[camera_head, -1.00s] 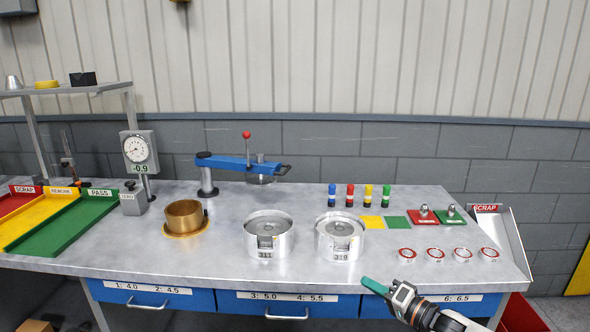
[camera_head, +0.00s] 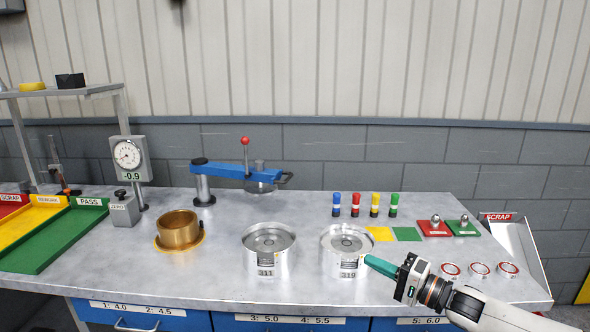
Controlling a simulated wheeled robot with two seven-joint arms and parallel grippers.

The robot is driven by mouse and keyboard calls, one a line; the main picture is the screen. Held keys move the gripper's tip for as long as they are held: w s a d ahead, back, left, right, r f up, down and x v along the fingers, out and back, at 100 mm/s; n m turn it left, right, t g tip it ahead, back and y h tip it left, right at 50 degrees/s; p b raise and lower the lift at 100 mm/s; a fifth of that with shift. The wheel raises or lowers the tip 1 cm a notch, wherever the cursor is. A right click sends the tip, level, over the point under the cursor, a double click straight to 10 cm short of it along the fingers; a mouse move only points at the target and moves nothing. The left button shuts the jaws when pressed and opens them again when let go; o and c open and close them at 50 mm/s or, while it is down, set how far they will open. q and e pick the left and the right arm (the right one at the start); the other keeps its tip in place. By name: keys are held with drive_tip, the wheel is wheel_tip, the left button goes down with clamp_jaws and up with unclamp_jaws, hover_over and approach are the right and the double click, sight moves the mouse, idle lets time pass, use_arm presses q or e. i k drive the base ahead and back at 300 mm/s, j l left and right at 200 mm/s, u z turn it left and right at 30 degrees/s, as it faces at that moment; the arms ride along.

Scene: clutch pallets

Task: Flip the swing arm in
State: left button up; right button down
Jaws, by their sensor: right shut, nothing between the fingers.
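The swing arm (camera_head: 225,169) is a blue bar on a dark post (camera_head: 203,189) at the back of the table. It points right, with a red-knobbed lever (camera_head: 245,142) and a black handle (camera_head: 284,179) at its free end. A round grey head hangs under that end, over bare table behind the two silver cylinders. My right gripper (camera_head: 368,261) has green fingers, shut and empty. It is at the front right, beside the silver cylinder marked 319 (camera_head: 335,262), well apart from the swing arm. I cannot tell whether it touches the cylinder. My left gripper is not in view.
A second silver cylinder (camera_head: 282,262) and a brass ring (camera_head: 179,230) stand left of it. A dial gauge (camera_head: 128,158) stands at the left. Several coloured pegs (camera_head: 355,205) and red-rimmed discs (camera_head: 479,270) are at the right.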

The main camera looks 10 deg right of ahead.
sight(199, 165)
drive_tip(key=i, duration=1.7)
